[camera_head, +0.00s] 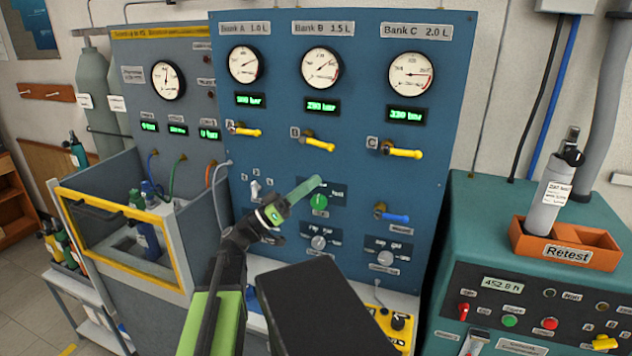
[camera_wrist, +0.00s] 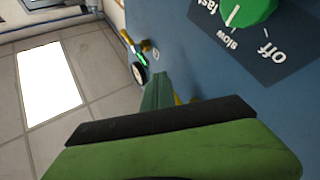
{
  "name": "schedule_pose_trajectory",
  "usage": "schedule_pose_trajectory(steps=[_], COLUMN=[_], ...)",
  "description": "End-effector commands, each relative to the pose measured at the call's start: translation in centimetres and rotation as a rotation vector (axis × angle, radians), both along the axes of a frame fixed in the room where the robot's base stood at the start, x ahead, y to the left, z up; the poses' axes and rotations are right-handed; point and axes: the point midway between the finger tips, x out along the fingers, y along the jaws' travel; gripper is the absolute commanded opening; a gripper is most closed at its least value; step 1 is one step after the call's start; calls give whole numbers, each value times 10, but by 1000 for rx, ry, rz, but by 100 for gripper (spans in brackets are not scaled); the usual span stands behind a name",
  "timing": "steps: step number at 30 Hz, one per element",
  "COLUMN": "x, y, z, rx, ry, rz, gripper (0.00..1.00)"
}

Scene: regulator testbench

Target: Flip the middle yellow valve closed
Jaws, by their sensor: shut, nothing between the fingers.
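The middle yellow valve (camera_head: 319,144), marked B, is a lever handle on the blue panel, under the 1.5 L gauge. Its lever points right and slightly downward. My gripper (camera_head: 314,185) is green, shut and empty. Its tip is below the valve lever in the picture, just above the round green knob; no contact with the lever shows. In the wrist view the gripper's tip (camera_wrist: 156,88) is in front of the panel, with a bit of yellow partly hidden behind it; I cannot tell which part that is.
Similar yellow levers A (camera_head: 246,132) and C (camera_head: 402,151) flank the middle one. The green knob (camera_head: 319,202) and a blue lever (camera_head: 392,216) are lower on the panel (camera_head: 450,90). A teal console (camera_head: 530,220) with an orange Retest tray (camera_head: 565,250) stands at right.

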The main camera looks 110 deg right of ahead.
Motion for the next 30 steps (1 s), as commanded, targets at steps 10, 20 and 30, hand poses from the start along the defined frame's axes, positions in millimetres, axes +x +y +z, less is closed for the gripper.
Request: schedule_pose_trajectory(steps=[10,20,30], x=[36,38,64], y=[24,24,7], z=[-65,-63,-70], rx=[0,0,14], ry=[0,0,-59], rz=[0,0,39], gripper=[0,0,0])
